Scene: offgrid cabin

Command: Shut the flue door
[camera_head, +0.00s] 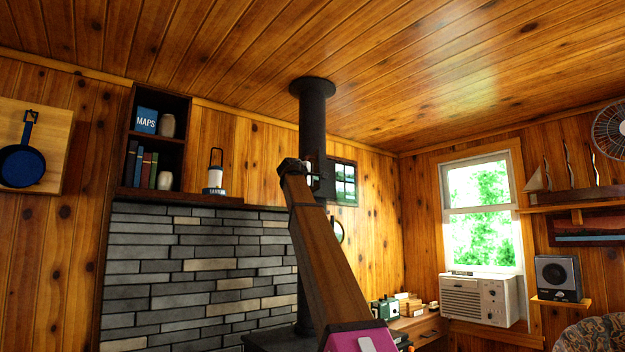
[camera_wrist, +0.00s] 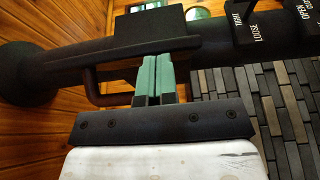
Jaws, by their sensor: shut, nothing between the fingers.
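The black flue pipe (camera_head: 313,115) runs from the ceiling down to the stove; in the wrist view the pipe (camera_wrist: 225,48) lies sideways across the picture. A dark flat-sided piece (camera_wrist: 157,28), which looks like the flue door, stands at the pipe with a thin bent bar (camera_wrist: 91,88) beside it. I cannot tell how far the door is open. My gripper (camera_wrist: 155,78) has its teal fingers together, empty, with tips right by the dark piece's lower edge; contact is unclear. In the head view my arm hides the fingers and part of the pipe.
The space near the ceiling is clear.

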